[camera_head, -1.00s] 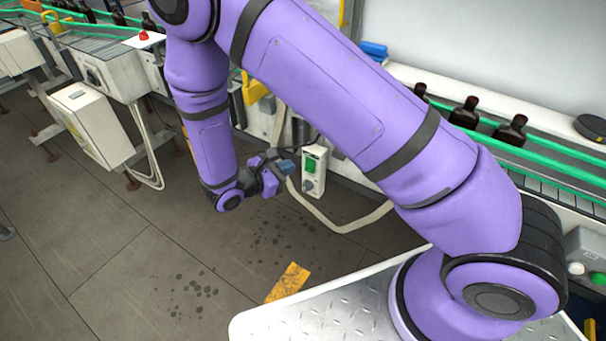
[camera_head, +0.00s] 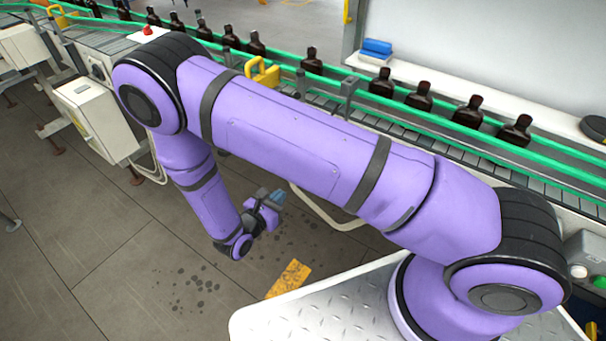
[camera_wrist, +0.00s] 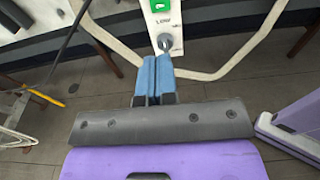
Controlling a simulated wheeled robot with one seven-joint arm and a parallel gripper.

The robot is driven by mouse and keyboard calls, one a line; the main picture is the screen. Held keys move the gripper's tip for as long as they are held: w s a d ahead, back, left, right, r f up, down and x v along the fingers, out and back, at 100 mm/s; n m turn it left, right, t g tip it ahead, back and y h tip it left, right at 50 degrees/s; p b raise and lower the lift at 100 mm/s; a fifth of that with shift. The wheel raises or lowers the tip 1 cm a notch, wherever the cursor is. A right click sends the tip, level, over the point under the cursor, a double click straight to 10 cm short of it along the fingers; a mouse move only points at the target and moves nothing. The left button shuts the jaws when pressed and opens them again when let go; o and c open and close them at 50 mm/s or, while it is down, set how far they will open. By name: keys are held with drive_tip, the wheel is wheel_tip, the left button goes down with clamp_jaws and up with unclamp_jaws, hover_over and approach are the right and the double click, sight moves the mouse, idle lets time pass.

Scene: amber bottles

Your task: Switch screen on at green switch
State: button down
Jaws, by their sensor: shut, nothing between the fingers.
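The green switch (camera_wrist: 160,5) is at the top edge of the wrist view, partly cut off, on a pale switch box (camera_wrist: 175,25). A round grey knob (camera_wrist: 165,43) sits below it on the same box. My gripper (camera_wrist: 153,62) has its blue fingers shut together and empty. In the picture its tips lie just below the knob; I cannot tell whether they touch it. In the head view my gripper (camera_head: 278,196) hangs low above the floor, and my arm hides the switch box. No screen can be made out for certain.
A pale cable (camera_wrist: 230,68) loops around below the box. A conveyor with green rails (camera_head: 420,128) and several amber bottles (camera_head: 419,96) runs behind my arm. A grey cabinet (camera_head: 97,118) stands at the left. The floor (camera_head: 110,220) in front is clear.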

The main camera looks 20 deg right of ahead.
drive_tip(key=x, duration=1.4)
drive_tip(key=shift+d, duration=0.1)
drive_tip(key=shift+w+d+f+t+h, duration=0.15)
drive_tip(key=shift+w+d+t+h, duration=0.1)
drive_tip(key=shift+t+h, duration=0.25)
drive_tip(key=shift+d, duration=0.15)
drive_tip(key=f+v, duration=0.2)
drive_tip(key=v, duration=1.2)
drive_tip(key=shift+a, duration=0.4)
